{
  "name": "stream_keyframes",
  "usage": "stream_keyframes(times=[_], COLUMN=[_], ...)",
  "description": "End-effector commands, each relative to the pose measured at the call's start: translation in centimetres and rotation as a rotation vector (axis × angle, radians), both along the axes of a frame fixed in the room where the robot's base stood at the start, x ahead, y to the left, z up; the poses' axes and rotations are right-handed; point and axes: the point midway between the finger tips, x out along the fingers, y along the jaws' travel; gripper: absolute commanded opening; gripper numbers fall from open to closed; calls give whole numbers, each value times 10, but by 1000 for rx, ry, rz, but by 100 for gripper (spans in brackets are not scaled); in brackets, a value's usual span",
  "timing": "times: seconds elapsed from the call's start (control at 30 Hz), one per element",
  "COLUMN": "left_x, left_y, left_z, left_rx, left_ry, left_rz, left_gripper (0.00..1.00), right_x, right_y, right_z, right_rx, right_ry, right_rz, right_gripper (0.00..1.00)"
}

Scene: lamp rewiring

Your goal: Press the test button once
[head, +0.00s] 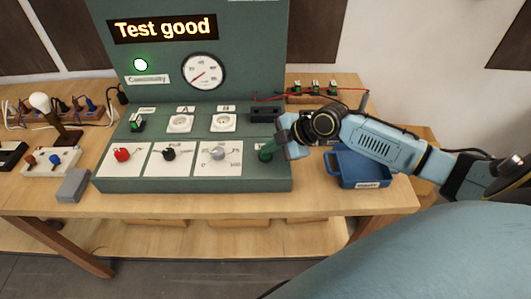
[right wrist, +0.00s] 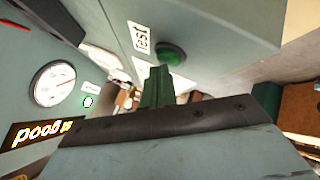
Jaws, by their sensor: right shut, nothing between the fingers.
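The test button is a round green button (right wrist: 170,53) beside the printed word "test" on the grey-green panel in the right wrist view. In the head view I cannot separate it from the green tip at the gripper. My right gripper (head: 267,151) is at the right end of the sloped test bench (head: 240,184). Its green fingers (right wrist: 158,86) are shut and empty, with the tips close to the button; I cannot tell whether they touch it. My left gripper is not in view.
Red, black and grey knobs sit on white plates (head: 122,158) along the bench front. A blue tray (head: 362,166) stands to the right, near my right forearm. A bulb on a stand (head: 42,104) and small parts are at the left. A grey block (head: 73,185) lies near the front edge.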

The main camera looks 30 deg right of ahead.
Motion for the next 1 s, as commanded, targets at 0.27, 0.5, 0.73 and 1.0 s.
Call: stream_keyframes(times=[0.27, 0.5, 0.73, 1.0], left_x=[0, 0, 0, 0], left_y=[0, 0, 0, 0], left_z=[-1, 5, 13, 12], left_rx=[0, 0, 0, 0], left_ry=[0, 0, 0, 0], left_rz=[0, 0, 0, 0], left_gripper=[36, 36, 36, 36], right_x=[0, 0, 0, 0], right_y=[0, 0, -1, 0], right_z=[-1, 5, 16, 15], right_rx=[-1, -1, -1, -1], right_ry=[1, 2, 1, 1], right_rz=[0, 1, 0, 0], right_gripper=[0, 0, 0, 0])
